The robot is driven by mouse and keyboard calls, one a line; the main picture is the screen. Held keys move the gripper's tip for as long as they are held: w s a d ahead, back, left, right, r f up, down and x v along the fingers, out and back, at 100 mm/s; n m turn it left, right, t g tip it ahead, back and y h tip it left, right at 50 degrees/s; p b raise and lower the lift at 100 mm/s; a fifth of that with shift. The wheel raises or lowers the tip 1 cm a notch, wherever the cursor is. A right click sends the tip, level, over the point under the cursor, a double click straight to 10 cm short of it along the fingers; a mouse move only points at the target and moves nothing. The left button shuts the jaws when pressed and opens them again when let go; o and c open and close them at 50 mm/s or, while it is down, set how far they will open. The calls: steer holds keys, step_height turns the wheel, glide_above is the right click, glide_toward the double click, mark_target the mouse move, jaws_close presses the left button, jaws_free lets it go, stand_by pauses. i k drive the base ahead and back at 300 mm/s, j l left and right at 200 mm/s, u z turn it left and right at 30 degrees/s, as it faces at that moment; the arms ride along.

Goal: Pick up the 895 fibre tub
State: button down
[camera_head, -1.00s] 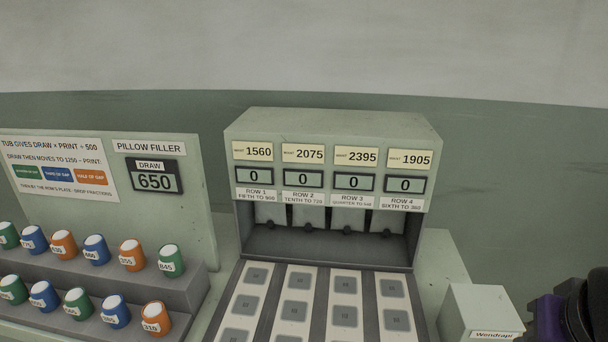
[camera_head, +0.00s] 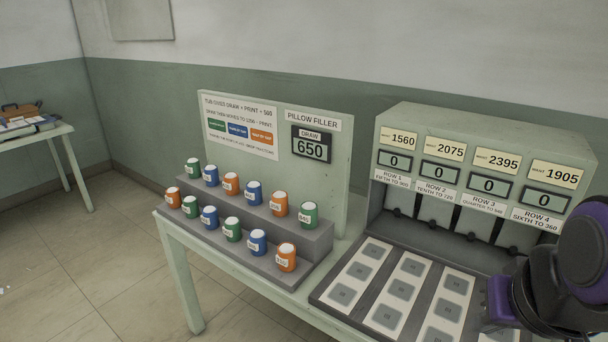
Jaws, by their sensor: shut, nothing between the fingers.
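Fibre tubs with white lids stand in two rows on a grey stepped rack (camera_head: 315,255). The back row includes a green tub (camera_head: 309,215), an orange tub (camera_head: 280,204) and a blue tub (camera_head: 253,193). The front row includes an orange tub (camera_head: 286,258), a blue tub (camera_head: 257,242) and a green tub (camera_head: 232,229). Their number labels are too small to read surely, so I cannot tell which is 895. Black and purple parts of my arm show at the lower right, apart from the tubs. My gripper's fingers are not visible.
A pillow filler panel (camera_head: 335,190) behind the rack shows DRAW 650. To the right, a cabinet (camera_head: 480,120) has four displays reading 0 above rows of square plates (camera_head: 410,265). A side table (camera_head: 60,135) stands far left. Floor (camera_head: 90,255) left of the rack is clear.

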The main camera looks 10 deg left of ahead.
mark_target(190, 205)
steer(key=i+u, duration=0.1)
steer(key=u, duration=1.45)
steer(key=i+j+z, duration=0.15)
steer(key=i+j, duration=0.45)
steer(key=i+j+z, duration=0.2)
steer(key=i+j, duration=0.55)
steer(key=i+j+z, duration=0.15)
steer(key=i+j, duration=0.45)
steer(key=j, duration=0.2)
